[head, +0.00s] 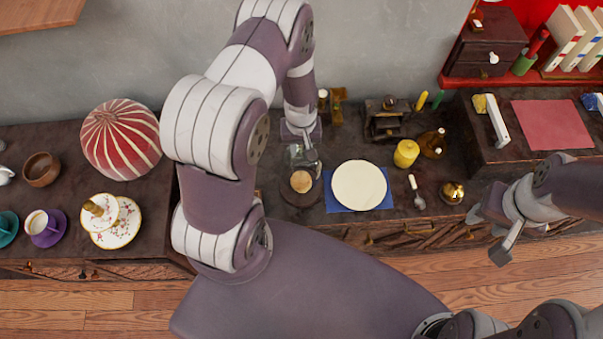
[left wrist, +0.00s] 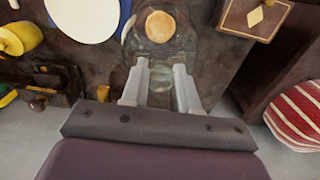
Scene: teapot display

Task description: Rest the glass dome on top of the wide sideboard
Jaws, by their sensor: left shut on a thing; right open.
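The clear glass dome (head: 303,163) is at the middle of the head view, in front of my left arm. My left gripper (head: 304,148) is shut on its upper part, and in the left wrist view the two fingers (left wrist: 161,80) flank the glass. A round bun (head: 301,181) shows below or through the glass, on a dark round board (head: 303,199). I cannot tell whether the dome touches the board. The dark sideboard top (head: 420,205) carries these things. My right gripper (head: 489,236) is open and empty, at the sideboard's front right.
A cream plate (head: 359,185) on a blue mat (head: 333,202) lies right of the board. A yellow pot (head: 406,153), brown bottle (head: 433,143), spoon (head: 416,193) and brass bell (head: 452,192) stand farther right. A dark top (head: 60,150) at left holds a striped red dome (head: 121,140) and cups.

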